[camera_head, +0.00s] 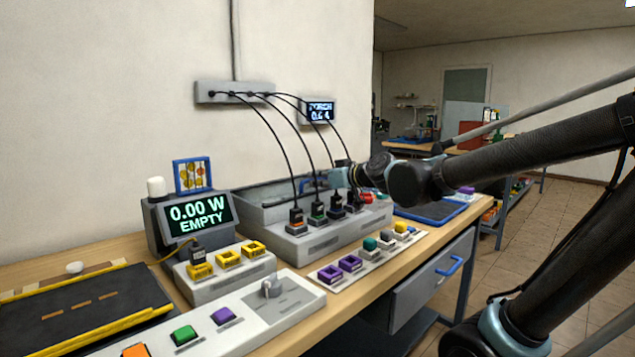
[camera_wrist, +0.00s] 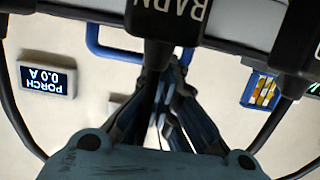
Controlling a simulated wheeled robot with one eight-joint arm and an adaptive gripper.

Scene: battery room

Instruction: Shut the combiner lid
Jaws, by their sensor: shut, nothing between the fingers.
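The combiner (camera_head: 300,245) is a grey box on the bench with several black cable plugs standing in its top. A grey lid panel (camera_head: 262,200) stands raised behind the plugs, with a blue handle (camera_head: 309,184) at its far edge. In the wrist view the blue handle (camera_wrist: 97,42) is a U-shaped bar running behind my fingers. My gripper (camera_head: 340,177) is shut and empty, above the right end of the combiner near the plugs; its fingers (camera_wrist: 170,90) also show in the wrist view. Whether they touch the handle I cannot tell. My gripper hides part of the handle.
Black cables run from a wall strip (camera_head: 234,92) down to the plugs, close around my gripper. A "BARN" plug (camera_wrist: 165,18) hangs before the wrist camera. A watt display (camera_head: 197,220) stands left. Yellow and purple sockets (camera_head: 340,268) and a switch panel (camera_head: 255,305) lie in front.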

